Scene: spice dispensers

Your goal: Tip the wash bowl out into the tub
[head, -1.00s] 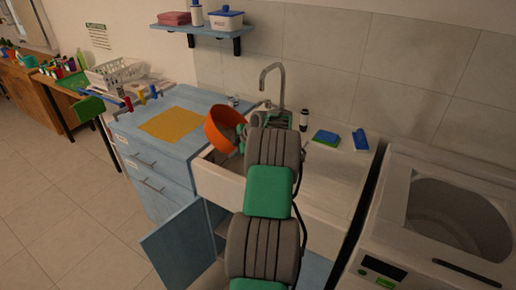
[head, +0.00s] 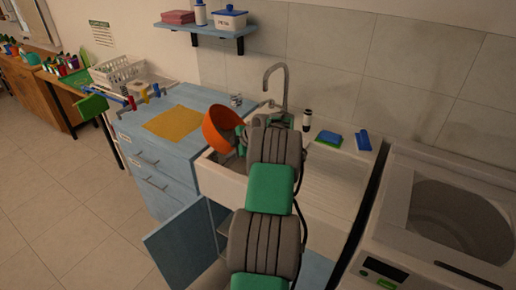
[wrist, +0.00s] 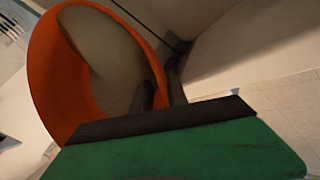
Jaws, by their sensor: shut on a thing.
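The orange wash bowl (head: 220,130) is in my gripper (wrist: 160,92), held by its wall and tipped on its side above the left part of the white sink tub (head: 215,177). In the wrist view the bowl (wrist: 52,85) fills the left side, its rim between my dark fingers. A pale beige area shows inside the rim; I cannot tell whether it is contents or background. In the head view my arm hides most of the gripper and part of the tub. No falling stream is visible.
A tap (head: 278,80) rises behind the tub. A blue cabinet with a yellow cloth (head: 173,122) stands to the left. A blue-and-green sponge (head: 328,138) and a blue brush (head: 362,140) lie on the right drainboard. An open cabinet door (head: 180,250) juts out below.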

